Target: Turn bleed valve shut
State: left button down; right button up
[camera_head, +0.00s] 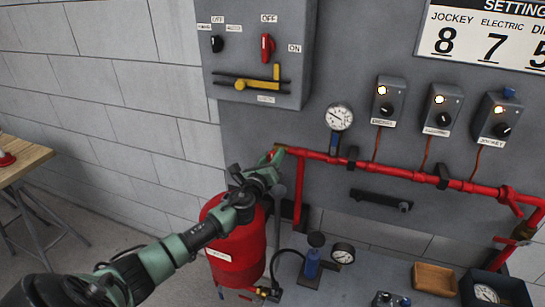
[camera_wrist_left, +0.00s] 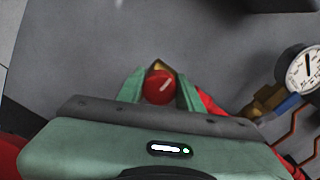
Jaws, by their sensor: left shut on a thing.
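The bleed valve shows in the left wrist view as a round red knob (camera_wrist_left: 159,88) with a brass part behind it. It sits at the left end of the red pipe (camera_head: 315,154) in the head view, where my gripper mostly hides it. My left gripper (camera_head: 275,154) reaches up to that pipe end. In the left wrist view its two green fingers stand on either side of the knob and are shut on it. How far the valve is turned cannot be told. My right gripper is in neither view.
A pressure gauge (camera_head: 339,117) stands above the pipe, right of my gripper. A grey switch box (camera_head: 240,60) hangs above. A red tank (camera_head: 237,245) stands below my forearm. Three small control boxes, including one (camera_head: 389,99), line the panel. A wooden table (camera_head: 22,157) is at far left.

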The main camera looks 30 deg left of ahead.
pick_arm(q)
jog(key=shift+f, duration=0.2)
jog(key=c, duration=0.9)
grip_release()
jog(key=shift+c, duration=0.2)
jog(key=shift+r, duration=0.1)
jog(key=shift+s, duration=0.1)
jog(key=b+v, duration=0.1)
jog(key=v, duration=0.6)
jog(key=shift+s, duration=0.3)
jog(key=shift+d, duration=0.1)
